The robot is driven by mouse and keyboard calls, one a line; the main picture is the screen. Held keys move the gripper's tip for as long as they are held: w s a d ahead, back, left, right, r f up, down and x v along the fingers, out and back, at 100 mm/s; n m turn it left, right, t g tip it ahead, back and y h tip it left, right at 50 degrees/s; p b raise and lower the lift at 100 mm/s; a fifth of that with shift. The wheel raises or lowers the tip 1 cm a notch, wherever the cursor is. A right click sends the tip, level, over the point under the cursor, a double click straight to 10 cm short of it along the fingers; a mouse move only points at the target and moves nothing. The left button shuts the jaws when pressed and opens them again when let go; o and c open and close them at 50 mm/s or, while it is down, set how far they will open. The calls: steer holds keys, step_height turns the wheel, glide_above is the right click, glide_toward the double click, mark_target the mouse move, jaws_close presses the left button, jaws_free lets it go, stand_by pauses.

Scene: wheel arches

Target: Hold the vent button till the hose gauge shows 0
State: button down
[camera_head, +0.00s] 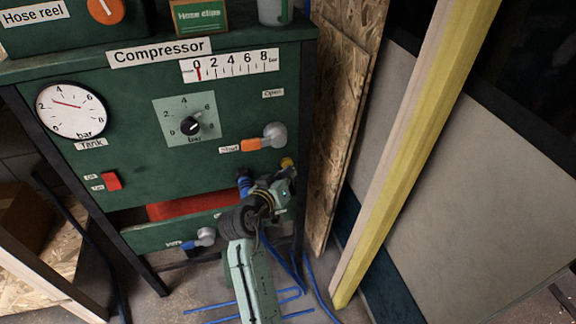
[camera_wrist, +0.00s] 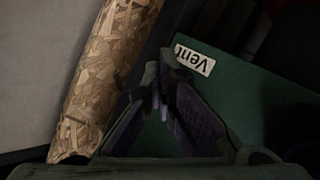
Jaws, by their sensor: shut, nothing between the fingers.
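The green compressor panel (camera_head: 125,170) fills the left of the head view. A white straight scale (camera_head: 231,65) at its top, marked 0 to 8 bar, has its red pointer at the 0 mark. My gripper (camera_head: 286,178) is at the panel's lower right, shut and empty. In the wrist view my gripper (camera_wrist: 163,95) has its fingertips together near a white Vent label (camera_wrist: 195,60), seen upside down on the green panel. I cannot make out the vent button; the fingers may hide it. A small yellow part (camera_head: 287,162) shows just above my gripper; I cannot tell what it is.
A round tank gauge (camera_head: 71,110) reads about 3 bar. A black dial knob (camera_head: 190,125), an orange-and-grey lever (camera_head: 264,140) and a blue-handled valve (camera_head: 197,239) sit on the panel. Chipboard (camera_head: 337,125) and a yellow post (camera_head: 415,150) stand close right. Blue hose lies below.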

steer(key=shift+s+d, duration=0.2)
steer(key=shift+s, duration=0.5)
steer(key=s, duration=0.1)
steer(key=s+d, duration=0.1)
steer(key=s, duration=0.2)
steer(key=shift+s+d, duration=0.3)
steer(key=shift+s, duration=0.1)
